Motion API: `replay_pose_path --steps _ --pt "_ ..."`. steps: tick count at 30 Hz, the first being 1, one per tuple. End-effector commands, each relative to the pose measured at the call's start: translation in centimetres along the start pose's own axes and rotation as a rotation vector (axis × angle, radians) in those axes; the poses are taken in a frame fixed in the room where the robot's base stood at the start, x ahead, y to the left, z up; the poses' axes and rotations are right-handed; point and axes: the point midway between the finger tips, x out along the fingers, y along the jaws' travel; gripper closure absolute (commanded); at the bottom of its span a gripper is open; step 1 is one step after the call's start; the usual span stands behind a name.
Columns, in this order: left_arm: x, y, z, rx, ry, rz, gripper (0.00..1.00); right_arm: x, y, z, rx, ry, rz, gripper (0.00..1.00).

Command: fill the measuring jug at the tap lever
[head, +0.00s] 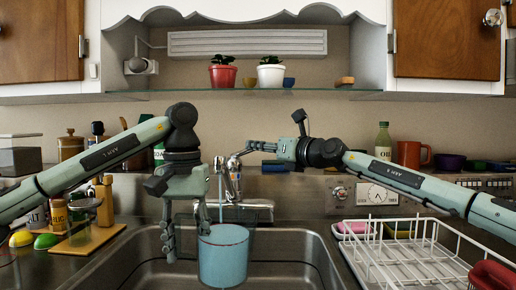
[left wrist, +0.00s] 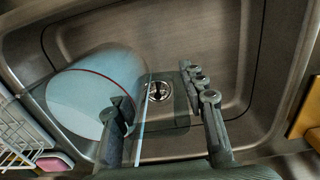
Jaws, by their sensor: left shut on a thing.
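The measuring jug (head: 223,262), pale blue with a red line near its top, is upright over the sink under the tap (head: 228,178). A thin pale blue stream (head: 220,195) runs from the tap down to the jug. My left gripper (head: 185,240) is at the jug's left side, shut on its clear handle; the left wrist view shows the jug (left wrist: 88,95) beside the fingers (left wrist: 165,110). My right gripper (head: 250,147) is at the tap lever (head: 236,160), its fingers pointing left; whether they touch it is unclear.
A white dish rack (head: 405,262) stands right of the sink (head: 310,250). A wooden board (head: 90,240) with jars is at left. Plant pots (head: 222,76) stand on the shelf above. The drain (left wrist: 158,91) shows in the left wrist view.

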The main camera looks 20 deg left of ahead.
Motion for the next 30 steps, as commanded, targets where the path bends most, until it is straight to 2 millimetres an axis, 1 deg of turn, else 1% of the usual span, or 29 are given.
replay_pose_path --steps 1,6,16,17,25,30 --pt "-0.17 0.04 -0.02 0.0 0.003 0.003 1.0 0.52 0.04 -0.1 0.003 0.001 0.0 0.64" --pt "-0.17 0.04 -0.02 0.0 0.003 0.003 1.0 1.32 0.0 -0.15 0.003 0.001 0.0 0.64" --pt "-0.17 0.04 -0.02 0.0 0.003 0.003 1.0 1.47 -0.02 -0.2 0.002 0.002 0.001 0.64" --pt "-0.17 0.04 -0.02 0.0 0.003 0.003 1.0 1.47 -0.02 -0.19 0.002 0.002 0.001 0.66" --pt "-0.17 0.04 -0.02 0.0 0.003 0.003 1.0 1.46 -0.01 -0.17 0.002 0.002 0.001 1.0" --pt "-0.17 0.04 -0.02 0.0 0.003 0.003 1.0 1.46 -0.01 -0.16 0.002 0.002 0.001 1.0"
